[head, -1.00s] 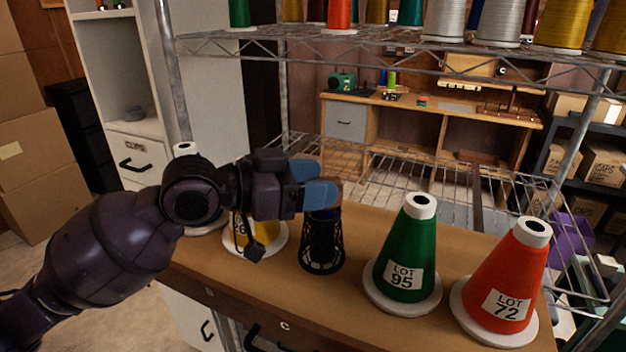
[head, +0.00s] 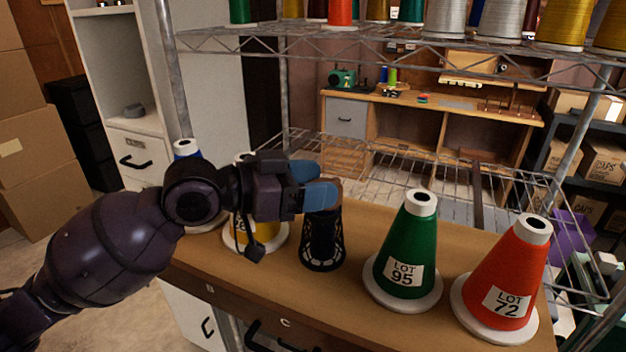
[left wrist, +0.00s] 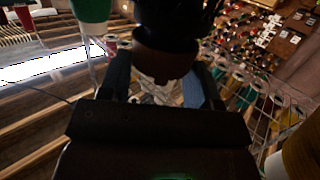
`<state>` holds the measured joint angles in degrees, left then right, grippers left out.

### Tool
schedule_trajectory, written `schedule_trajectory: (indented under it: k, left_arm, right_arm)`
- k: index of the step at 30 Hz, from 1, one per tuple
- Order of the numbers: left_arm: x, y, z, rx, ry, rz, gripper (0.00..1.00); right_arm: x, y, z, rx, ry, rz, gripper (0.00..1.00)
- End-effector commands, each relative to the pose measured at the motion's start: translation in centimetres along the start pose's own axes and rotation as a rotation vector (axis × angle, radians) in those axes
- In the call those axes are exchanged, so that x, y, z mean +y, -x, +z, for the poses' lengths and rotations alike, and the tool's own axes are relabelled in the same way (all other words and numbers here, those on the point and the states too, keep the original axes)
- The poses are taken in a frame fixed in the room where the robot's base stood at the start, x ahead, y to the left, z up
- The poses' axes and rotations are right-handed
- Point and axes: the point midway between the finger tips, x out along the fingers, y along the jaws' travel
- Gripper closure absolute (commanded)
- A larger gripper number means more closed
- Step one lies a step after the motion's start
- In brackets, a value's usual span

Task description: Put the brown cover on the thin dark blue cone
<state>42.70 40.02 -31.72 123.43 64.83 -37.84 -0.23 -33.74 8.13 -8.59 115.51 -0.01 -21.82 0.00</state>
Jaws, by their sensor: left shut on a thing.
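The thin dark blue cone (head: 322,235) stands upright on the wooden counter, looking almost black, with a lattice-like skirt at its base. My left gripper (head: 322,193) is at its top, with blue fingertips shut on the brown cover (head: 338,186). Only a small brown part shows beside the fingers; they hide most of it. In the left wrist view the brown cover (left wrist: 163,62) sits between the two fingers, with a dark shape beyond it. The cover is at the cone's tip; I cannot tell whether it is seated. My right gripper is not in view.
A green cone (head: 405,245) and an orange cone (head: 505,280) stand to the right on the counter (head: 375,308). A yellow cone (head: 262,228) and a blue-topped cone (head: 186,148) stand left, partly behind my arm. A wire shelf (head: 400,58) with spools hangs above.

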Motion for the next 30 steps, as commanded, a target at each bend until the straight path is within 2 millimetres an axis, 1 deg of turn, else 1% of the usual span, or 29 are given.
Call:
schedule_trajectory:
  k: [2,3,8,17,20,23,30]
  left_arm:
    - [0.0,0.0,-0.1,0.000,-0.001,0.000,0.64]
    - [0.0,0.0,-0.1,0.001,-0.001,0.000,0.38]
    - [0.0,0.0,-0.1,0.001,-0.001,0.000,0.14]
    - [0.0,0.0,-0.1,0.000,-0.001,0.000,0.13]
    - [0.0,0.6,-0.1,0.000,-0.001,-0.001,0.13]
    - [-0.1,1.6,0.0,0.000,-0.001,-0.003,0.13]
    - [-0.1,5.4,0.1,-0.003,0.000,-0.003,0.13]
  right_arm:
    - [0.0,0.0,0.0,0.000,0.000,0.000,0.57]
    - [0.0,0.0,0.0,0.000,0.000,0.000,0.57]
    - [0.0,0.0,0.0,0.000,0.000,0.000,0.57]
    - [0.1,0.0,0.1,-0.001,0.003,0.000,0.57]
    - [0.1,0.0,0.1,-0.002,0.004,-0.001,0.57]
    - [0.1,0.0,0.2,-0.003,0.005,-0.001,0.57]
    - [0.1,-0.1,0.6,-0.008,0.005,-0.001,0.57]
